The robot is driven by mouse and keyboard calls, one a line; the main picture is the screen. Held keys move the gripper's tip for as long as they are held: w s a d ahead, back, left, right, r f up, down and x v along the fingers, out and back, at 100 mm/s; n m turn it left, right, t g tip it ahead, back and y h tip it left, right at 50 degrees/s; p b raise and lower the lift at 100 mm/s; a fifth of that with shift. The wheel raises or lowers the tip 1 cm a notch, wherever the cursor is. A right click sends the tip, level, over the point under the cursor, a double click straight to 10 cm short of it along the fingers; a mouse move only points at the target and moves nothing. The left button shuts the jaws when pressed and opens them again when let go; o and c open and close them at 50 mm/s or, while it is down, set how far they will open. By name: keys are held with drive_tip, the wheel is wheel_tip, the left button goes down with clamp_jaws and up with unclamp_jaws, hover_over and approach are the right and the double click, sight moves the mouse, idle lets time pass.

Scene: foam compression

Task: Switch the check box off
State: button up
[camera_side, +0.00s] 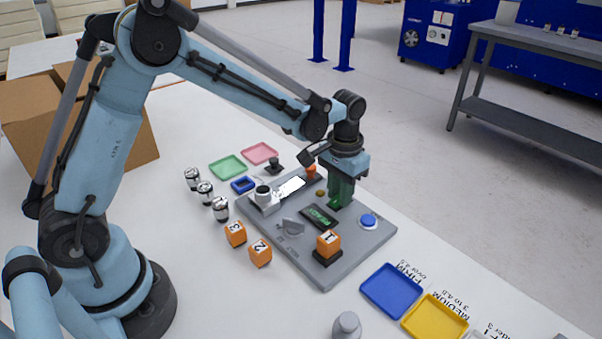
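A grey board (345,264) lies on the white table and carries several parts; I take it for the check box. On it are a dark display panel (319,217) with faint green marks, a round blue button (368,221), a small yellowish knob (321,192) and a grey wedge-like part (293,226). An orange cube marked 1 (328,241) sits on a black pad near the front corner. My gripper (339,200), with green fingers, points down at the board's back right, between panel and blue button. The fingers overlap, so their opening and any contact are unclear.
Orange cubes marked 3 (235,233) and 2 (260,253) stand left of the board. Several metal cans (205,192) stand farther left. Green (228,167) and pink (260,153) trays lie behind; blue (391,290) and yellow (435,318) trays lie front right.

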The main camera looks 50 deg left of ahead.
clamp_jaws()
drive_tip(key=shift+w+g, duration=0.25)
drive_tip(key=shift+g, duration=0.7)
drive_tip(key=shift+w+g, duration=0.2)
drive_tip(key=shift+g, duration=0.75)
drive_tip(key=o, duration=0.6)
unclamp_jaws()
drive_tip(key=shift+o, duration=0.2)
drive_tip(key=v, duration=1.2)
